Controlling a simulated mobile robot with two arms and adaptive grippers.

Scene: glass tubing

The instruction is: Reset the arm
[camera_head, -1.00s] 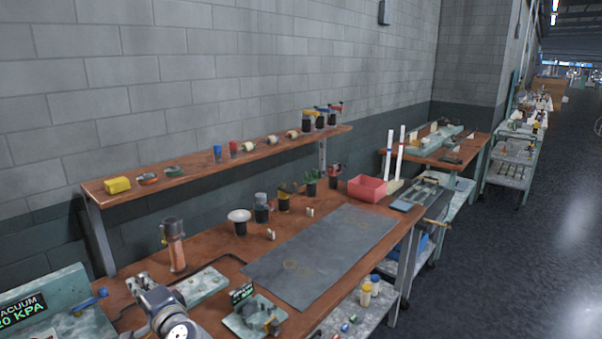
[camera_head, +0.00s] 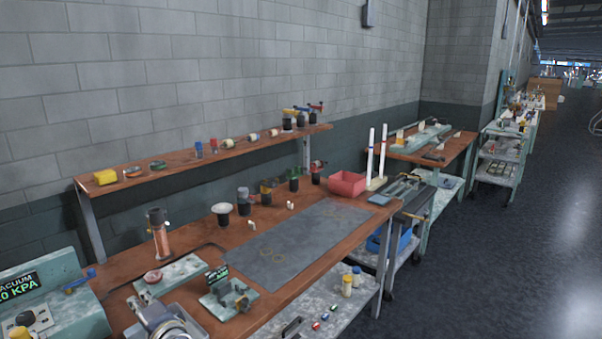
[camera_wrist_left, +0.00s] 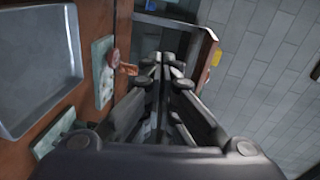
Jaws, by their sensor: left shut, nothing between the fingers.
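My left gripper (camera_wrist_left: 165,65) points forward in the left wrist view, its dark fingers together with nothing between them. The fingers cannot be made out clearly there. In the wrist view the gripper is beside a pale green fixture with a reddish round piece (camera_wrist_left: 113,58); whether they touch cannot be told. My right gripper is not in view.
A green vacuum gauge box (camera_head: 60,282) is at the left. A copper-coloured cylinder (camera_head: 160,240), a small green fixture (camera_head: 228,296), a grey mat (camera_head: 290,245) and a red bin (camera_head: 347,184) are on the bench. A shelf (camera_head: 225,148) runs behind. The floor at right is clear.

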